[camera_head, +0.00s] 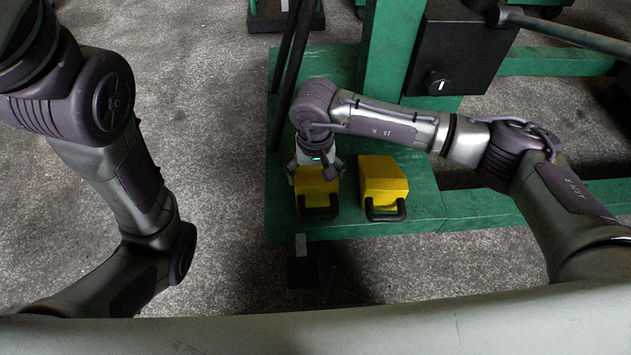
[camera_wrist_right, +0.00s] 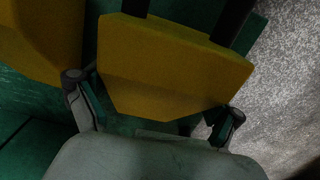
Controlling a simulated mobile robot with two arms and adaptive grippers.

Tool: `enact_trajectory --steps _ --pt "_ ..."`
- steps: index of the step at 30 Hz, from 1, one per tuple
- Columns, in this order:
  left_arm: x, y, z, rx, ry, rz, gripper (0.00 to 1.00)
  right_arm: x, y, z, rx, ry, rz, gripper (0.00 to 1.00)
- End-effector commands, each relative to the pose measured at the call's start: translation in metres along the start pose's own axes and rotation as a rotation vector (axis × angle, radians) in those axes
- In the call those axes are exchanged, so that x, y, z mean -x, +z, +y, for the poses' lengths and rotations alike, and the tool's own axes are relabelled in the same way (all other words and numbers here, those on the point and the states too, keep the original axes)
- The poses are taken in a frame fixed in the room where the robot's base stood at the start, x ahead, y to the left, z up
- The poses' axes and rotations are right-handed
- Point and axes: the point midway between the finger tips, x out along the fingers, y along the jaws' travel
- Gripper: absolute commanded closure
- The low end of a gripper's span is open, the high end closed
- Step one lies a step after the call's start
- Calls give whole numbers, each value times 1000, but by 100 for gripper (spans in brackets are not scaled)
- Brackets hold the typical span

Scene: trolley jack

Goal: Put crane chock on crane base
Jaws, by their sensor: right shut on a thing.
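Two yellow chocks with black handles are at the green crane base (camera_head: 420,205). My right gripper (camera_head: 318,168) is shut on the left chock (camera_head: 316,187), coming down on it from above. In the right wrist view, the held chock (camera_wrist_right: 170,65) sits between the two fingers of the gripper (camera_wrist_right: 157,113). The held chock is over the green plate; I cannot tell whether its underside touches it. The other chock (camera_head: 383,180) stands on the base just to the right, and shows in the wrist view (camera_wrist_right: 45,40). My left gripper is not in view.
A green post (camera_head: 390,45) and a black box (camera_head: 455,55) rise behind the chocks. Dark bars (camera_head: 291,75) stand just left of my right wrist. A small dark block (camera_head: 302,270) is on the floor in front of the base. The grey floor at left is clear.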

Motion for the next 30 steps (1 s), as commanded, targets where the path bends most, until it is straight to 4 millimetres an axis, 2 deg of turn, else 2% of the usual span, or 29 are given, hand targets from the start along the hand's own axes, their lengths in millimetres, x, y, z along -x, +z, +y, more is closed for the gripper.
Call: enact_trajectory --steps 1,3,14,15,16,26,30 --pt "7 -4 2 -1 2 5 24 -12 0 -1 0 -3 0 76" --pt "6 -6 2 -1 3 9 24 -15 0 -1 -1 -3 0 76" --pt "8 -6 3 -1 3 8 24 -17 0 -1 0 -2 1 76" --pt "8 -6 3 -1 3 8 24 -18 0 0 0 0 -1 4" --pt "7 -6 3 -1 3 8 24 -17 0 0 0 0 -1 0" --pt "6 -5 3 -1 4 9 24 -16 0 0 -1 0 -1 0" --pt "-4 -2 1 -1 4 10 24 -2 0 0 0 0 1 0"
